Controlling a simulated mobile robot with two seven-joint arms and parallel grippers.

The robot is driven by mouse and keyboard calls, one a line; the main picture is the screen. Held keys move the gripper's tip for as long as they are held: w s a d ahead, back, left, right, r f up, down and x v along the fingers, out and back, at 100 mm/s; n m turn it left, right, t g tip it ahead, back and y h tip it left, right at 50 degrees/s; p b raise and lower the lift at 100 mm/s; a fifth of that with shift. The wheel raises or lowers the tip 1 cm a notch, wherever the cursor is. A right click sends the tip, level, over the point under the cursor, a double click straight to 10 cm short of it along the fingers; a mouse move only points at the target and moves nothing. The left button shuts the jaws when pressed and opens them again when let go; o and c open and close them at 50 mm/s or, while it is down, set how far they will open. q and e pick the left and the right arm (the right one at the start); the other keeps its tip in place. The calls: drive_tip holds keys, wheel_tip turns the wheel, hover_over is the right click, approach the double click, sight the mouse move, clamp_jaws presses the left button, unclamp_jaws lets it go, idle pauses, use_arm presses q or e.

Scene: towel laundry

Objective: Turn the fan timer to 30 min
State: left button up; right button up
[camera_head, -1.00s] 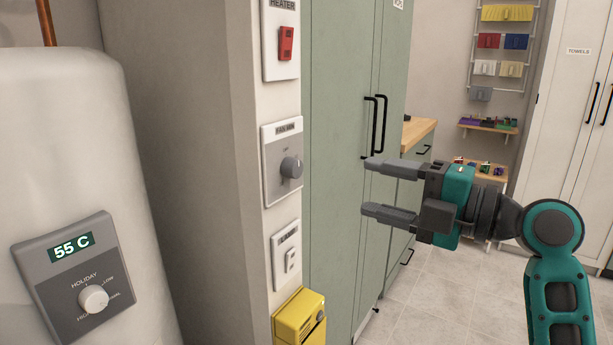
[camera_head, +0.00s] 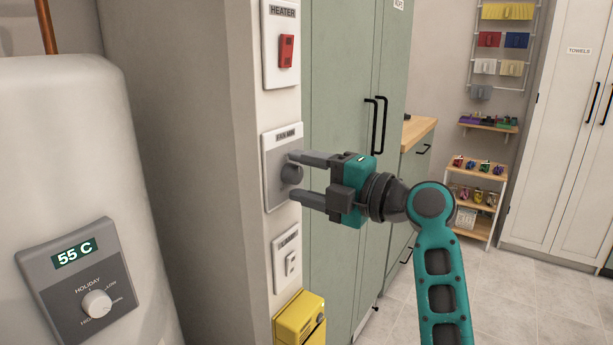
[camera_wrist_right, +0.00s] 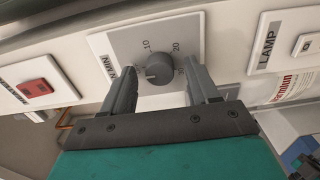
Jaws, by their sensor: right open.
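The fan timer is a grey plate (camera_head: 276,190) on the narrow wall, with a dark round knob (camera_head: 291,174). In the right wrist view the knob (camera_wrist_right: 159,70) stands between my fingers, and the dial plate (camera_wrist_right: 126,42) shows marks for 10, 20 and, partly covered, 30. The knob's pointer faces left, away from the 20 and 30 marks. My right gripper (camera_head: 294,176) is open, one finger above the knob and one below, with a gap visible on each side in the wrist view (camera_wrist_right: 163,92). My left gripper is not in view.
A heater panel with a red switch (camera_head: 286,51) is above the timer. A lamp switch (camera_head: 288,262) and a yellow box (camera_head: 300,318) are below it. A green cabinet (camera_head: 336,120) stands just right. A white tank with a dial (camera_head: 97,304) is at left.

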drive_tip(key=c, duration=1)
drive_tip(key=shift+c, duration=0.2)
